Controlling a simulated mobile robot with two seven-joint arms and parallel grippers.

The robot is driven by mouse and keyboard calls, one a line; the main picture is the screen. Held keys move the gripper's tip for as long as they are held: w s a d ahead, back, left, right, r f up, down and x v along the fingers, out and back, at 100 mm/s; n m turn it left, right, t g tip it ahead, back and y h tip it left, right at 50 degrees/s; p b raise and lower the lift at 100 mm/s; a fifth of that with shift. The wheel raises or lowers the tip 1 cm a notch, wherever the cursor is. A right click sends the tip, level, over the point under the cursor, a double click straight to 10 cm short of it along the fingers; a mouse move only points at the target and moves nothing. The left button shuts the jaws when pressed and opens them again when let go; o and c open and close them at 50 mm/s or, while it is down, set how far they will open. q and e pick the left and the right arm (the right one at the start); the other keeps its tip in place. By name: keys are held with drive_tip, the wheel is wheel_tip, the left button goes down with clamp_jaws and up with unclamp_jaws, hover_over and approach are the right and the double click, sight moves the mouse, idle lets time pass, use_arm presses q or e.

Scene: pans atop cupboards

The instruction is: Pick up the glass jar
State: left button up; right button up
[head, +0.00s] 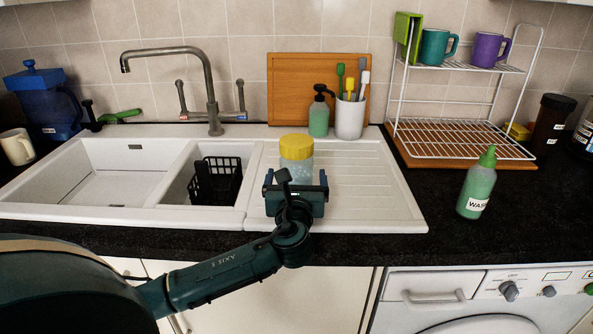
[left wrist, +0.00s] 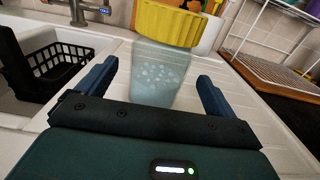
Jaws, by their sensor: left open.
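The glass jar (head: 297,158) is pale, see-through and has a yellow lid. It stands upright on the ribbed white draining board (head: 365,190), to the right of the sink bowls. In the left wrist view the jar (left wrist: 160,72) is straight ahead, with its lid cut by the top edge. My left gripper (head: 296,180) is in front of the jar in the head view and hides its lower part. In the left wrist view its two blue fingers (left wrist: 155,85) are spread, one to each side of the jar's line. I cannot tell whether they touch it. My right gripper is not in view.
A black basket (head: 215,182) sits in the small sink bowl left of the jar. Behind are a tap (head: 213,100), a green pump bottle (head: 319,115) and a white utensil cup (head: 350,118). A wire rack (head: 460,135) and a wash bottle (head: 478,188) stand right. The board right of the jar is clear.

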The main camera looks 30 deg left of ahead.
sight(296, 140)
use_arm(q)
drive_tip(key=x, duration=0.4)
drive_tip(key=shift+w+a, duration=0.15)
drive_tip(key=shift+w, duration=0.1)
drive_tip(key=shift+c, duration=0.2)
drive_tip(key=c, duration=1.2)
wheel_tip(296, 140, up, 10)
drive_tip(key=shift+r+p, duration=0.1)
drive_tip(key=shift+p, duration=0.7)
drive_tip(key=o, duration=0.7)
drive_tip(key=shift+c, duration=0.2)
drive_tip(key=c, duration=0.8)
drive_tip(key=shift+s, duration=0.1)
